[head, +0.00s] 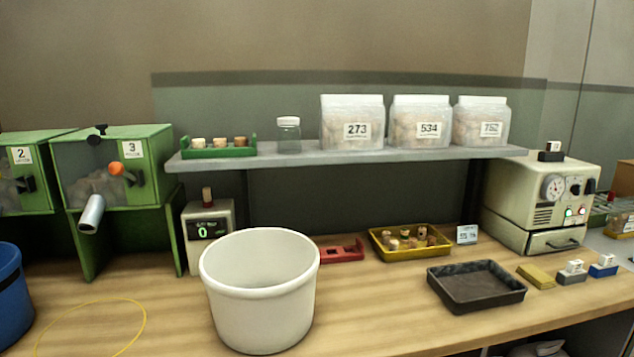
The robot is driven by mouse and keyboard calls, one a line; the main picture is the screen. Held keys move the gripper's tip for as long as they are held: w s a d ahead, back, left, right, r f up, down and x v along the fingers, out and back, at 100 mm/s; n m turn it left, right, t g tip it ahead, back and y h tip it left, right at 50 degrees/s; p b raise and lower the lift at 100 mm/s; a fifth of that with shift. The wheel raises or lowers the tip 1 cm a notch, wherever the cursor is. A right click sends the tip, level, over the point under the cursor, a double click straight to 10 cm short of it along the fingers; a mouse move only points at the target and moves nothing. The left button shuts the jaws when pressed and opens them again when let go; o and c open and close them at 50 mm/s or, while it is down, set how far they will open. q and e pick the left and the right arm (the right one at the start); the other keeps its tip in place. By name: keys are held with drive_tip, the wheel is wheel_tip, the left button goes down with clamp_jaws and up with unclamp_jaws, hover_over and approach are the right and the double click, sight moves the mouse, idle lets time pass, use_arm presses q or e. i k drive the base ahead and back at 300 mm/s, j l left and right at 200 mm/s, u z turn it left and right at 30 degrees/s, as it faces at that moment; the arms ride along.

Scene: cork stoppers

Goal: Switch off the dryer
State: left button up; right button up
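A cream-coloured machine (512,187), which looks like the dryer, stands at the right end of the bench. Its front panel has a round dial gauge (553,187), dark knobs or switches (576,189) and small lit lamps (574,212) that look red and green. A drawer with a handle (563,244) is at its base and looks shut. A small dark block with a white label (550,152) sits on its top. The exact switch position is too small to tell. Neither of my grippers is in view.
A white bucket (259,318) stands at the front of the wooden bench. A yellow tray of corks (440,255) is behind. A shelf (290,158) carries labelled bags (352,112).

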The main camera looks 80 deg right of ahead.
sight(592, 188)
drive_tip(key=z, duration=3.95)
drive_tip(key=i+l+u, duration=0.1)
drive_tip(key=l, duration=0.25)
drive_tip(key=i+l+u, duration=0.1)
drive_tip(key=i+l, duration=0.2)
drive_tip(key=i+l+u, duration=0.15)
drive_tip(key=l, duration=0.25)
drive_tip(key=i+l+u, duration=0.1)
drive_tip(key=i+l, duration=0.15)
drive_tip(key=l, duration=0.15)
drive_tip(key=i+l+u, duration=0.1)
drive_tip(key=l, duration=0.3)
drive_tip(key=i+l+u, duration=0.1)
drive_tip(key=l, duration=0.3)
drive_tip(key=i+l+u, duration=0.15)
drive_tip(key=l, duration=0.25)
drive_tip(key=i, duration=0.05)
